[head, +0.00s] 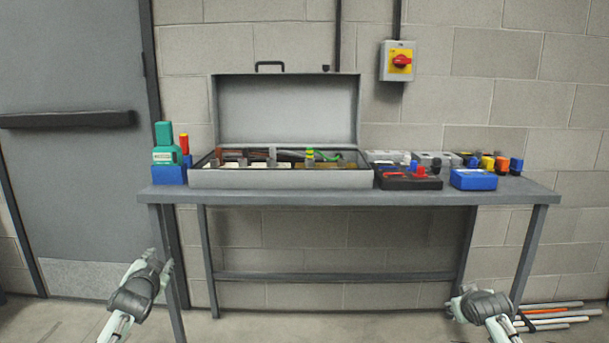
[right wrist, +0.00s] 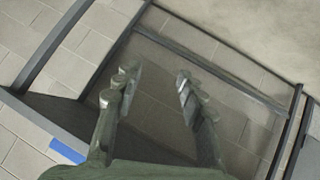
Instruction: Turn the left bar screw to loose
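A grey box (head: 280,180) with its lid (head: 288,110) raised stands on the bench. Inside it are brown, black and pale parts and a green-and-yellow piece (head: 310,156). The left bar screw is too small to make out among these parts. My left gripper (head: 158,262) is in front of the bench's left end, below the top, fingers apart and empty. My right gripper (head: 460,300) is low in front of the bench's right part. In the right wrist view the right gripper (right wrist: 157,78) has its fingers apart with nothing between them.
On the grey bench (head: 450,190), a teal-and-blue item (head: 165,155) stands left of the box. A black tray (head: 409,180), a blue box (head: 473,180) and several smaller items stand right of it. A red-yellow switch (head: 401,62) is on the wall. Rods (head: 555,318) lie on the floor.

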